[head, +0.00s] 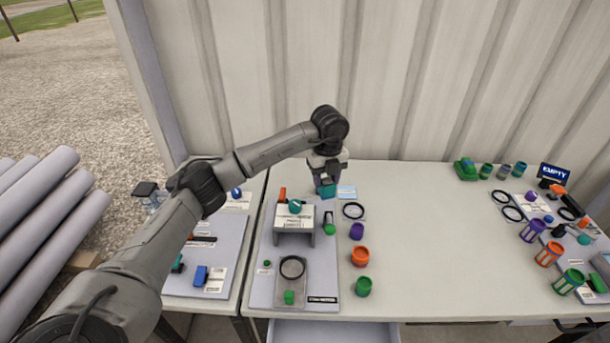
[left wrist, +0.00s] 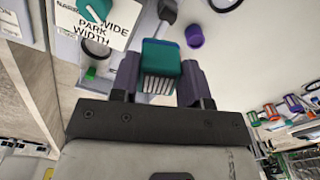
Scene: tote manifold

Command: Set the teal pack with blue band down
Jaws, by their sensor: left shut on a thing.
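The teal pack (head: 326,191) is at the back of the work table (head: 430,240), under my left gripper (head: 326,183). In the left wrist view the teal pack (left wrist: 160,57) sits between the two dark purple fingers of my left gripper (left wrist: 160,80), which is shut on it. A bluish strip runs along the pack's edge and a white ribbed face points towards the camera. I cannot tell whether the pack touches the surface below. My right gripper does not show.
A grey stand (head: 293,225) is front left. Purple (head: 357,231), orange (head: 360,256) and green (head: 363,286) cups stand in front. The table's middle right is clear.

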